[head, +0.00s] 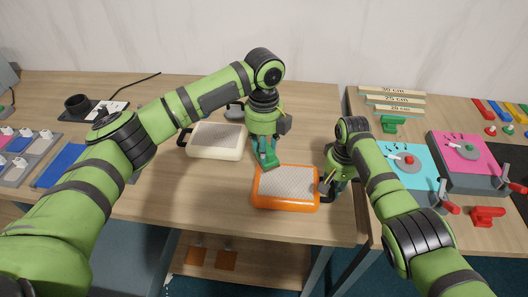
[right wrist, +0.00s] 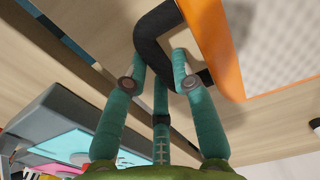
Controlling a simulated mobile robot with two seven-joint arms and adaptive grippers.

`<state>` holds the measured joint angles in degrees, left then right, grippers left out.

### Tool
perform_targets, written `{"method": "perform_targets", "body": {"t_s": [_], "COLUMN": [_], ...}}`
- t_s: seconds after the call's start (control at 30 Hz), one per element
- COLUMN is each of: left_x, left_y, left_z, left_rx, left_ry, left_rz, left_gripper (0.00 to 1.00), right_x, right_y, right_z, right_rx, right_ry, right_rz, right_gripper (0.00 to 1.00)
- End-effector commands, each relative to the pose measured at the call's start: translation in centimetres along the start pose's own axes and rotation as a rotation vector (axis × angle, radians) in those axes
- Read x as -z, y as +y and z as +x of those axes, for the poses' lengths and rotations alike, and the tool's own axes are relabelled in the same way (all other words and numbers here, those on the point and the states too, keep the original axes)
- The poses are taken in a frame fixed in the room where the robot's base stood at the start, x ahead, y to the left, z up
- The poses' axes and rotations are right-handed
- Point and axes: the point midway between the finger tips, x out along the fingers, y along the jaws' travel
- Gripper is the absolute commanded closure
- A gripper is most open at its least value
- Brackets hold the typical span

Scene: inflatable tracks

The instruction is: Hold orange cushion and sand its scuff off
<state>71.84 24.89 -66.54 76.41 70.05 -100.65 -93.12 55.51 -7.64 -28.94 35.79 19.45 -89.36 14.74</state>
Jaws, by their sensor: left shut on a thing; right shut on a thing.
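The orange cushion (head: 257,199), with a pale textured top, lies near the front edge of the wooden table in the head view. In the right wrist view its orange rim (right wrist: 212,45) and black handle (right wrist: 148,42) show up close. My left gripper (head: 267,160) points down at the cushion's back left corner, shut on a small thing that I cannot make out. I cannot make out a scuff.
A cream cushion (head: 217,153) with a black handle lies behind and left of the orange one. A dark grey thing (head: 235,110) stands behind it. A pink box (head: 465,148) and a light blue panel (head: 398,155) are at right. Bare table lies front left.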

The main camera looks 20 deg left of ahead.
Motion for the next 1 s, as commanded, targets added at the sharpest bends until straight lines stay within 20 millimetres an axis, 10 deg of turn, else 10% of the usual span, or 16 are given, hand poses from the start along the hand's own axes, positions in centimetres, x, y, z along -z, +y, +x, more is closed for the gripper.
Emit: {"method": "perform_targets", "body": {"t_s": [0.47, 0.5, 0.53, 1.0], "left_x": [0.03, 0.03, 0.03, 0.02], "left_y": [-0.04, -0.04, -0.04, -0.04], "left_z": [-0.14, -0.13, -0.13, -0.12], "left_rx": [0.001, 0.001, 0.001, 0.001], "left_ry": [0.0, 0.0, 0.0, 0.0], "left_rz": [0.001, 0.001, 0.001, 0.001], "left_gripper": [0.89, 0.89, 0.89, 0.89], "right_x": [0.02, 0.01, 0.01, 0.09], "right_y": [-0.04, -0.03, -0.03, -0.06], "right_z": [-0.04, -0.04, -0.04, -0.95], "right_rx": [0.001, 0.001, 0.001, 0.002], "right_ry": [0.0, 0.0, 0.0, 0.003], "right_rz": [0.0, 0.0, 0.0, -0.001], "right_gripper": [1.0, 0.58, 0.46, 0.46]}}
